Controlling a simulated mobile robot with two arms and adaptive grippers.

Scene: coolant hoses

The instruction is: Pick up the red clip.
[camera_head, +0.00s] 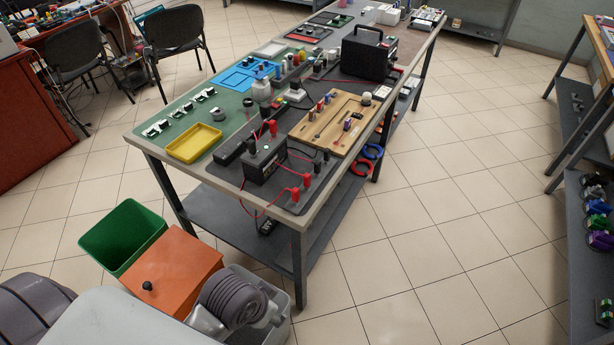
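Several small red clips show near the front end of the long table (215,177). One red clip (273,128) sits at the top of a dark box (264,162). Two more stand near the table's right front edge: a red clip (294,194) and another red clip (307,181) just behind it. Red wires run by them. I cannot tell which red clip the task names. Neither of my grippers shows in the head view.
A yellow tray (194,143), a wooden board (333,122) and a black case (369,53) are on the table. A green bin (122,237) and an orange box (172,270) stand on the floor before it. Tiled floor (420,220) to the right is clear.

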